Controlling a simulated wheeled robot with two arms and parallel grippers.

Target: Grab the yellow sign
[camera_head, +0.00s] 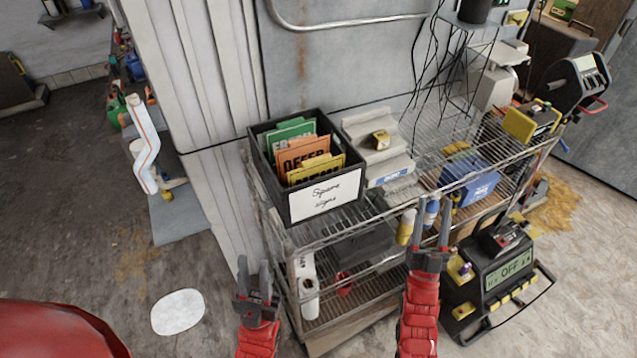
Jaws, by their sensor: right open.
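The yellow sign (318,169) stands in the front of a black box (268,189) labelled "Spare signs", on the top of a wire rack. Its lower part is hidden by the box's front wall. Behind it stand an orange sign (303,150) reading "OFFER" and green signs (290,131). My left gripper (254,275) is open and empty, below and left of the box, beside the rack's left end. My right gripper (432,230) is open and empty, to the right of and below the box, in front of the rack.
The wire rack (335,236) also holds a grey-white device (378,150), a blue box (470,180) and bottles (405,226). A black machine with an "OFF" display (509,270) stands right of my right gripper. The floor at left is mostly clear.

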